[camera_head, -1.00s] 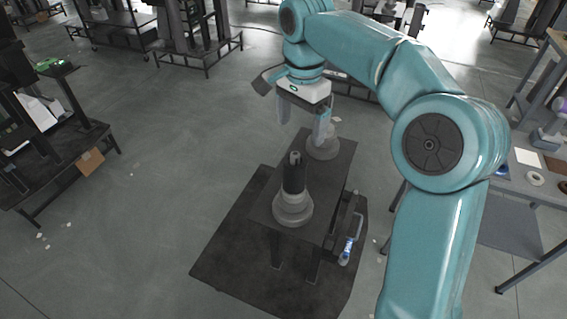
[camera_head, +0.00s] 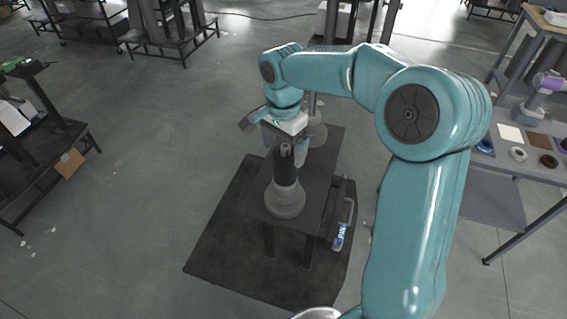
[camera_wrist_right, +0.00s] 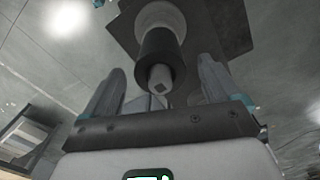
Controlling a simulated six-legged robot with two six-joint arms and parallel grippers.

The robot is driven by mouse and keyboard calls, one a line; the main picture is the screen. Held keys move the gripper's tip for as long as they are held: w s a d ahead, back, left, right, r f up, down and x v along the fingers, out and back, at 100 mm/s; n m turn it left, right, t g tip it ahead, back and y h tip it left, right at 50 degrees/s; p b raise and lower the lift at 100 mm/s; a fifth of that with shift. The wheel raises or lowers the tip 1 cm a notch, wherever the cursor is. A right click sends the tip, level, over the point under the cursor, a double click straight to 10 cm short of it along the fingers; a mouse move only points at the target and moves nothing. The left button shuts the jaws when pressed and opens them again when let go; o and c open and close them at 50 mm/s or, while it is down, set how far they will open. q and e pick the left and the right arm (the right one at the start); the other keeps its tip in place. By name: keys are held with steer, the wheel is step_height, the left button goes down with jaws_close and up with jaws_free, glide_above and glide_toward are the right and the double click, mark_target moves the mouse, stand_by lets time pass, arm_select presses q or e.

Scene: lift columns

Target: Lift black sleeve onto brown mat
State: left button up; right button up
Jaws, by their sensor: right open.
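The black sleeve (camera_head: 286,169) stands upright around a grey post with a wide grey base on a low dark table. The post's tip pokes out above it. In the right wrist view the sleeve (camera_wrist_right: 160,46) shows end-on between the fingers. My right gripper (camera_head: 286,144) is open, just behind and above the post top. In the wrist view its fingers (camera_wrist_right: 160,76) stand apart on both sides of the post, with no clear contact. A small brown mat (camera_head: 540,141) lies on the grey bench at the right. My left gripper is not in view.
A second grey post base (camera_head: 314,132) stands at the far end of the low table, partly hidden by my gripper. A handle with a blue-white part (camera_head: 339,236) is on the table's right side.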

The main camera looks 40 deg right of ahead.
mark_target(286, 160)
steer(key=shift+s+d+f+p, duration=0.1)
steer(key=shift+s+f+p, duration=0.15)
steer(key=shift+f+p, duration=0.15)
steer(key=shift+s+d+f+p, duration=0.1)
steer(key=shift+s+f+p, duration=0.15)
steer(key=shift+f, duration=0.25)
steer(key=f, duration=0.2)
steer(key=w, duration=0.1)
steer(key=shift+d+f, duration=0.25)
steer(key=shift+f, duration=0.15)
steer(key=shift+w+f, duration=0.25)
steer(key=shift+s+a+r, duration=0.25)
steer(key=shift+s, duration=0.25)
steer(key=c, duration=0.5)
steer(key=shift+d, duration=0.1)
steer(key=c, duration=0.6)
steer(key=shift+w+f, duration=0.1)
steer(key=shift+w, duration=0.1)
steer(key=shift+c, duration=0.4)
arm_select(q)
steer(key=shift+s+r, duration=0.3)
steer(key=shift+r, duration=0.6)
